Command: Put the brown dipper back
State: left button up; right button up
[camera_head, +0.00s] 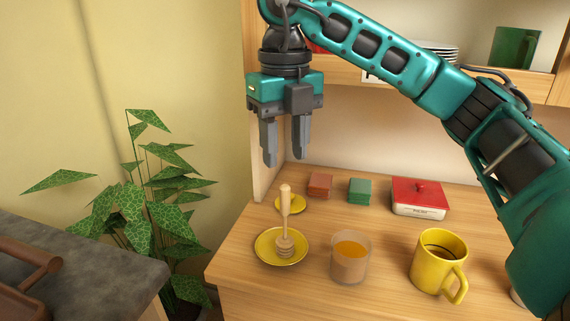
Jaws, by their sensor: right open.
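The brown wooden dipper (285,219) stands roughly upright with its ridged head down on a yellow saucer (262,253). A glass (350,267) with orange-brown liquid, which looks like honey, stands just right of the saucer. My right gripper (285,160) is open and empty, pointing down above the dipper's handle, apart from it in the picture. My left gripper is not in view.
A yellow mug (437,263) stands right of the glass. Behind are a small yellow dish (291,208), brown blocks (320,185), green blocks (360,191) and a red-lidded box (419,198). A shelf with plates hangs above. A plant (157,195) stands left.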

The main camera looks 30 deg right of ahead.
pick_arm(q)
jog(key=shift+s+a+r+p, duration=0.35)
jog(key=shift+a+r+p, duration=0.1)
jog(key=shift+p, duration=0.2)
pick_arm(e)
notch_tip(320, 180, up, 5)
jog(key=shift+f, duration=0.15)
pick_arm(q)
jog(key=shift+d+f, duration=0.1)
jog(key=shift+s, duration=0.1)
